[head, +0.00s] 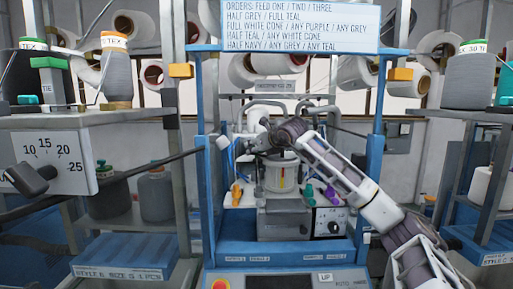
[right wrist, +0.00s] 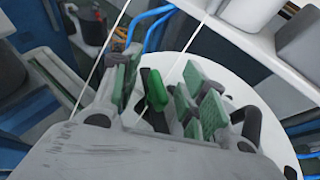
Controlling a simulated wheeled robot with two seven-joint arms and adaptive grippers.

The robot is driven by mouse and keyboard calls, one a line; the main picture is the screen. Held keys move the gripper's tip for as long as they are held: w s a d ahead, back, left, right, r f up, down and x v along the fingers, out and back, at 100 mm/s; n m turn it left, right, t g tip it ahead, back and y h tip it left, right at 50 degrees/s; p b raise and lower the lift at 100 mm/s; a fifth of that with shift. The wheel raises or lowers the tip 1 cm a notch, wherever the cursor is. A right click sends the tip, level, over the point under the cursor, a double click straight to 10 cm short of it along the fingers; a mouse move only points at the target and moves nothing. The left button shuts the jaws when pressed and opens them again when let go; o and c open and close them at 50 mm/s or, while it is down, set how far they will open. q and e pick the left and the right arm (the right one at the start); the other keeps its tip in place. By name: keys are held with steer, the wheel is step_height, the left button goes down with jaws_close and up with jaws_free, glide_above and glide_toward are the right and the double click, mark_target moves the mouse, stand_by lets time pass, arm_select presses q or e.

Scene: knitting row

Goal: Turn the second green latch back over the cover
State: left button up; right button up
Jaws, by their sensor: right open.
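In the right wrist view my right gripper (right wrist: 165,88) is open, its green-padded fingers spread apart. A bright green latch (right wrist: 156,90) with a dark part beside it shows between the fingers; I cannot tell whether either pad touches it. Behind it lies a round white surface (right wrist: 240,88), probably the cover. The gripper body hides the near part. In the head view my right arm reaches in from the lower right to the top of the knitting machine (head: 290,215); the latches are too small to make out there. My left gripper is not in view.
Blue uprights (head: 209,190) frame the machine on both sides. A white order sign (head: 300,27) hangs above. Yarn cones (head: 116,75) stand on the left shelf, and a grey cone (head: 468,83) on the right one. Thin strands and blue tubes (right wrist: 150,30) run close to the gripper.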

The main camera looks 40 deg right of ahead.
jaws_close()
stand_by(1.4)
jaws_free()
steer(key=shift+s+r, duration=0.1)
steer(key=shift+s, duration=0.1)
steer(key=v, duration=0.7)
stand_by(1.0)
